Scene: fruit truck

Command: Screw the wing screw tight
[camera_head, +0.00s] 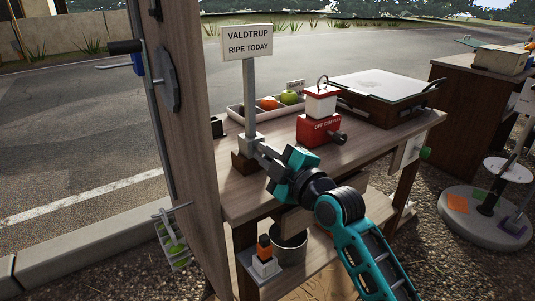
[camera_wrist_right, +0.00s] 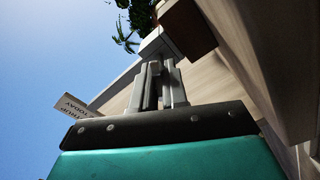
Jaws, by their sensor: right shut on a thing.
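The sign (camera_head: 248,42) reading "VALDTRUP RIPE TODAY" stands upright on a grey post (camera_head: 250,95). The post rises from a grey socket on a brown block (camera_head: 242,163) at the wooden counter's near left edge. My right gripper (camera_head: 260,150) reaches to the foot of the post from the right. In the right wrist view its fingers (camera_wrist_right: 159,82) are closed in front of the grey socket (camera_wrist_right: 157,44), with the brown block (camera_wrist_right: 188,28) beside it. The wing screw is mostly hidden between the fingers. The sign also shows there (camera_wrist_right: 78,113). My left gripper is out of view.
A red box (camera_head: 318,130) with a ring-topped lid stands on the counter right of my gripper. Behind are a fruit tray (camera_head: 238,109) and a dark case with a white top (camera_head: 376,83). A wooden upright (camera_head: 190,130) stands at left.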

